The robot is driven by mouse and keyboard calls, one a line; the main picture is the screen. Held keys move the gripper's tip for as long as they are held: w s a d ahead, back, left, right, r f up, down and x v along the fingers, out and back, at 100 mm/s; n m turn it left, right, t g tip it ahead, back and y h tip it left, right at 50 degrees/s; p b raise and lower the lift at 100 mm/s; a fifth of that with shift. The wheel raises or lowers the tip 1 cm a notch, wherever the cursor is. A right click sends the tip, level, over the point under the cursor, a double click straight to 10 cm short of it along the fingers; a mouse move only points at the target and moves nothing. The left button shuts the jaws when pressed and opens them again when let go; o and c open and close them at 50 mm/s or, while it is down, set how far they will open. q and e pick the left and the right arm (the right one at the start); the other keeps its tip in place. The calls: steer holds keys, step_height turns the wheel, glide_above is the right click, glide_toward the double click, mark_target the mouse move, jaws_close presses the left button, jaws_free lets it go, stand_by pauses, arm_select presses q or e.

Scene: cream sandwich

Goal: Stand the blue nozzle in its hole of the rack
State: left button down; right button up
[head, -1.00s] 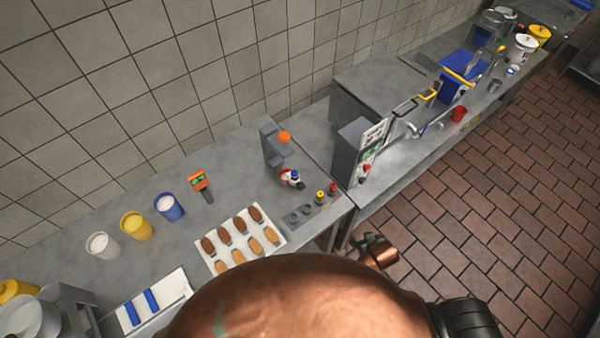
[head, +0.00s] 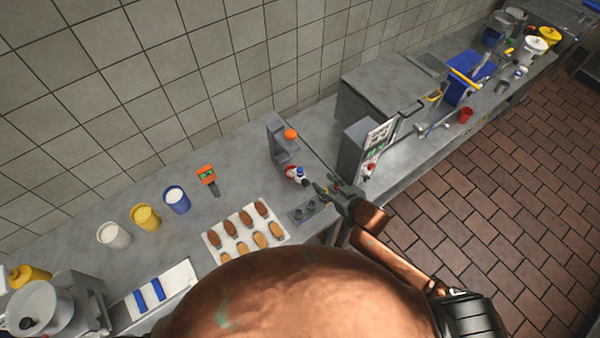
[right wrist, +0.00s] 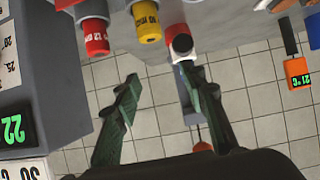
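The blue nozzle (head: 300,170) appears as a small blue piece on a red and white item (head: 293,174) on the counter, in front of the grey stand. I cannot tell how it is attached. The rack (head: 294,216) is a grey strip at the counter's front edge, with dark empty-looking sockets at its left. In the right wrist view a red nozzle (right wrist: 95,38) and a yellow nozzle (right wrist: 147,24) stand side by side. My right gripper (head: 318,187) is open and empty over the rack's right part, beside the red and white item; its spread fingers show in the wrist view (right wrist: 160,88). My left gripper is out of view.
A tray of brown pastries (head: 213,239) lies left of the rack. A grey stand with an orange knob (head: 290,134) rises behind. A grey machine (head: 356,144) stands to the right. A thermometer (head: 207,176) and several tubs are farther left.

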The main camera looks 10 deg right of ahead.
mark_target(302, 172)
steer(key=w+a+y, duration=0.1)
steer(key=w+a, duration=0.1)
steer(key=w+a+f+n+y+p, duration=0.1)
steer(key=w+a, duration=0.2)
steer(key=w+a+n, duration=0.1)
steer(key=w+a, duration=0.1)
steer(key=a, duration=0.1)
steer(key=shift+w+a+f+y, duration=0.2)
steer(key=shift+a+f+y, duration=0.1)
steer(key=shift+y, duration=0.1)
steer(key=shift+d, duration=0.1)
jaws_close()
